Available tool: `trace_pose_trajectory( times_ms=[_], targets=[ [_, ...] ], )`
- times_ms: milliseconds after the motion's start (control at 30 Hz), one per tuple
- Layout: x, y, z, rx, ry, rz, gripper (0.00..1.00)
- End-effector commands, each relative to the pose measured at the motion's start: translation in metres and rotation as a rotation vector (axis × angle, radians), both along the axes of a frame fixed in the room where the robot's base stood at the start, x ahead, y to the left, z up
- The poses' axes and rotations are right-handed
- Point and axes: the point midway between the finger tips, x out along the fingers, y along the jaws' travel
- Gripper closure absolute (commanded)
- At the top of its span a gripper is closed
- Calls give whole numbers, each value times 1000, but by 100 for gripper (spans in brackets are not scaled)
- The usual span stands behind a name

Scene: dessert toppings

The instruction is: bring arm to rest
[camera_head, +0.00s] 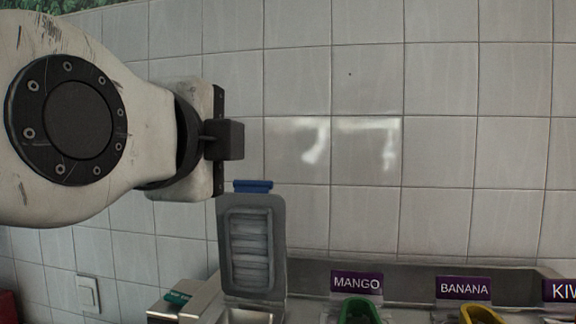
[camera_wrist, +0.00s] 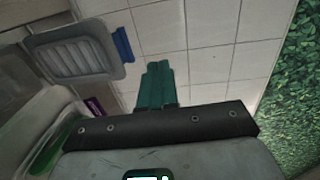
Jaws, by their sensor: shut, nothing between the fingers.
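My gripper (camera_wrist: 158,78) shows in the wrist view with its two teal fingers together and nothing between them. It points toward the tiled wall and touches nothing that I can see. In the head view my arm fills the left side, raised in front of the wall, and the fingers cannot be made out there. An upright grey container lid (camera_head: 252,245) with a blue tab (camera_head: 253,186) stands open below and right of my wrist. The lid also shows at the upper left of the wrist view (camera_wrist: 100,38).
A metal topping counter (camera_head: 400,270) runs along the bottom right, with signs for mango (camera_head: 357,282) and banana (camera_head: 464,288). A green handle (camera_head: 358,311) and a yellow handle (camera_head: 480,314) stick up there. The space before the tiled wall (camera_head: 350,150) is clear right of my arm.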

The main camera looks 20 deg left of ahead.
Motion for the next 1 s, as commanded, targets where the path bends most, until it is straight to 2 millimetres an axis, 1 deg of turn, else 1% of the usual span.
trace_pose_trajectory(
  times_ms=[100,233,400,533,567,833,1000],
  targets=[
    [-17,-4,8,2,-1,1,100],
    [-30,-8,17,2,-2,-1,100],
    [-38,-9,22,0,1,-1,100],
    [-39,-10,27,0,0,-1,100],
    [-39,-10,30,0,0,-1,100],
    [-39,-10,78,0,0,-1,100],
    [-39,-10,95,0,1,-1,100]
  ],
)
